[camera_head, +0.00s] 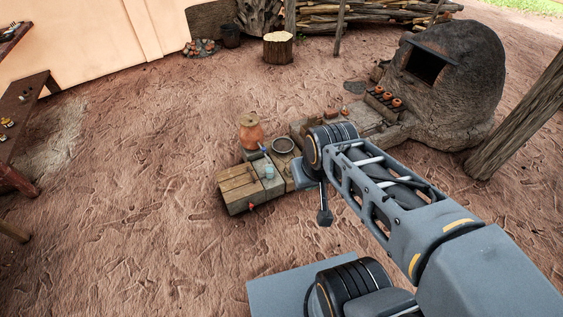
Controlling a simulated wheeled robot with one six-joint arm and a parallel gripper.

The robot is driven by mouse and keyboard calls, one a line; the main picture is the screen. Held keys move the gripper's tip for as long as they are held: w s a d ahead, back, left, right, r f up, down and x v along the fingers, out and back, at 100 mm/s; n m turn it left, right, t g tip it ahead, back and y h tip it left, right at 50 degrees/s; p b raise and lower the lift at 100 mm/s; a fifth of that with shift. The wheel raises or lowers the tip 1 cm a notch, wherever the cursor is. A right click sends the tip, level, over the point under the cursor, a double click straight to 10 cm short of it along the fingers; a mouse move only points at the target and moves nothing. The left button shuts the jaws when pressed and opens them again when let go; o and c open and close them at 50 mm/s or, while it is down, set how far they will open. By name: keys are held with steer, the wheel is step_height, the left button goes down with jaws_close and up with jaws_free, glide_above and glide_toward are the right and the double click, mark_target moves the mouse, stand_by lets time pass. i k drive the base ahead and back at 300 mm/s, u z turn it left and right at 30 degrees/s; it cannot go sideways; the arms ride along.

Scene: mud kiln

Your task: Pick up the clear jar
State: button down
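A small pale, see-through jar (269,172), likely the clear jar, stands on the low wooden bench (236,196) near the middle of the view. It is small and its details are hard to make out. My arm reaches in from the lower right and bends just right of the bench. A dark narrow part at my arm's end (324,215) hangs down in front of the bench's right side. The fingers cannot be made out clearly, so their opening is unclear. The jar stands left of my arm, apart from it in the picture.
A large orange clay pot (251,133) and a round dark-rimmed bowl (283,145) stand behind the jar. A small red item (251,205) is at the bench's front. A domed mud kiln (455,85) and a wooden post (520,120) stand right. Open dirt ground (130,220) lies left.

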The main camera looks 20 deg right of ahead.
mark_target(269, 168)
steer(key=u, duration=0.7)
steer(key=i, duration=1.7)
steer(key=z, duration=0.6)
